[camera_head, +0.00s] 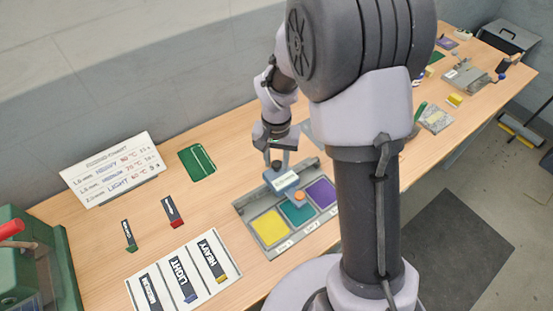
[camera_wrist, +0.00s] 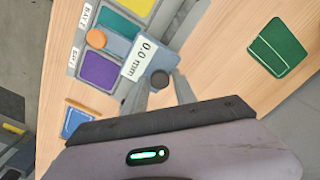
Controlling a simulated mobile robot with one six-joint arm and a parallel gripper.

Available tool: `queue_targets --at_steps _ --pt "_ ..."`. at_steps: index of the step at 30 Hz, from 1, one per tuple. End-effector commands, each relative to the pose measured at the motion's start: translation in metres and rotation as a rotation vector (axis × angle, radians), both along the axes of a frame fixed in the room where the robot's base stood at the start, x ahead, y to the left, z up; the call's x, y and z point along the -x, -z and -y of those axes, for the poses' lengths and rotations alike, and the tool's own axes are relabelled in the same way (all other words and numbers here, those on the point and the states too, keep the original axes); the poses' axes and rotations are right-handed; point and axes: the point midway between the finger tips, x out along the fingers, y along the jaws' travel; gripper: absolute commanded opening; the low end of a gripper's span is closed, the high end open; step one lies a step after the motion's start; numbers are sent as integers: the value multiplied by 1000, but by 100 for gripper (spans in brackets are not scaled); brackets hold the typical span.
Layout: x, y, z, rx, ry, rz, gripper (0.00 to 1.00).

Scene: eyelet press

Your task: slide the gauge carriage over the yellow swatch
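The gauge carriage (camera_head: 284,182) is a blue-grey block on the back rail of a grey tray (camera_head: 268,252). Its label reads 0.0 mm in the wrist view (camera_wrist: 147,58). Its orange disc (camera_head: 299,196) sits near the border between the teal swatch (camera_head: 296,212) and the purple swatch (camera_head: 321,193). The yellow swatch (camera_head: 270,227) lies at the tray's left end, uncovered, beyond the teal one. My gripper (camera_head: 276,160) is at the carriage's back end. Its fingers are apart, with a dark round knob (camera_wrist: 160,78) between or just beyond the tips; contact is unclear.
A card with strips labelled LIGHT and HEAVY (camera_head: 182,279) lies left of the tray. A green mat (camera_head: 197,162) and a written sign (camera_head: 113,169) are behind. A green press (camera_head: 35,262) stands far left. Bare wood lies between the green mat and the tray.

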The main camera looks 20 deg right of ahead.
Motion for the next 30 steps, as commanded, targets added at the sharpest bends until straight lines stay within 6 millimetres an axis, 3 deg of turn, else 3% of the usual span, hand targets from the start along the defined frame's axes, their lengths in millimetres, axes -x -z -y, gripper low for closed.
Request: queue_targets --at_steps 1,4,5,30 --pt "0 0 0 0 0 0 21" --pt "0 0 0 0 0 0 1" --pt "0 0 0 0 0 0 0" --pt "0 0 0 0 0 0 0"
